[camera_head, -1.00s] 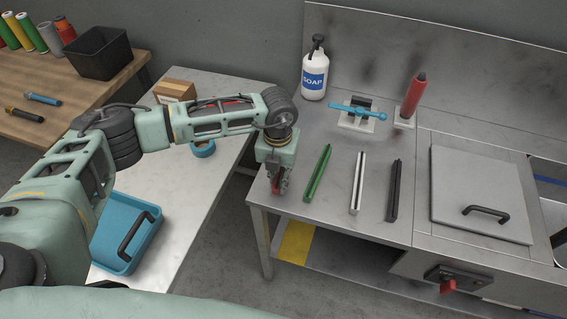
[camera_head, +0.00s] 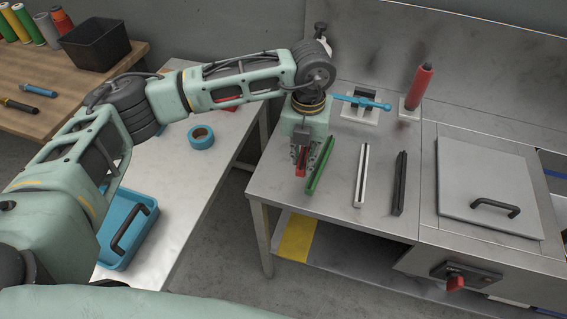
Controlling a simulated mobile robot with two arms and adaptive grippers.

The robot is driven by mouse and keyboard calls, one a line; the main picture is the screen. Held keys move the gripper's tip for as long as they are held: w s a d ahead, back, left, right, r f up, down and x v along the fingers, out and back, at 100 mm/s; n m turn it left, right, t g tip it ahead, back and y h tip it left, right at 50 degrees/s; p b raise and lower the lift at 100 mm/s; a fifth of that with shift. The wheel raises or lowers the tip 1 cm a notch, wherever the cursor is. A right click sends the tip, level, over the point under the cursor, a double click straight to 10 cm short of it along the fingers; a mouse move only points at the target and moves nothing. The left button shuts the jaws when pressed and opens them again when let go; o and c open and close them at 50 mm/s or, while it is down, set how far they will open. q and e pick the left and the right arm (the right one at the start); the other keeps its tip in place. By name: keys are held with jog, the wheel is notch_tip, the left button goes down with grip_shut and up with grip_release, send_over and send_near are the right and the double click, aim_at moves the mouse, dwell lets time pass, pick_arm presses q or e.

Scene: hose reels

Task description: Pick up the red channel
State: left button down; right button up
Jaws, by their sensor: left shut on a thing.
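The red channel (camera_head: 300,171) shows as a short red piece between the fingers of my left gripper (camera_head: 302,162). Most of it is hidden by the gripper. My left gripper points down over the front left part of the steel bench and is shut on the red channel. I cannot tell how far it is above the bench top. A green channel (camera_head: 320,167) lies just right of the gripper, close to its fingers. A white channel (camera_head: 360,176) and a black channel (camera_head: 399,184) lie farther right. My right gripper is not in view.
The steel bench (camera_head: 290,218) has a blue-handled clamp (camera_head: 361,102) and a red cylinder (camera_head: 419,87) behind the channels. A lidded panel (camera_head: 488,180) is at right. The left table holds a blue tray (camera_head: 137,235) and blue tape (camera_head: 201,136).

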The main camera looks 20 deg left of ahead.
pick_arm(q)
jog(key=d+r+p, duration=0.1)
jog(key=d+r, duration=0.4)
jog(key=r, duration=0.5)
jog(key=shift+s+d+r+p, duration=0.2)
jog(key=shift+s+d+p, duration=0.05)
jog(key=shift+p, duration=0.1)
dwell(0.3)
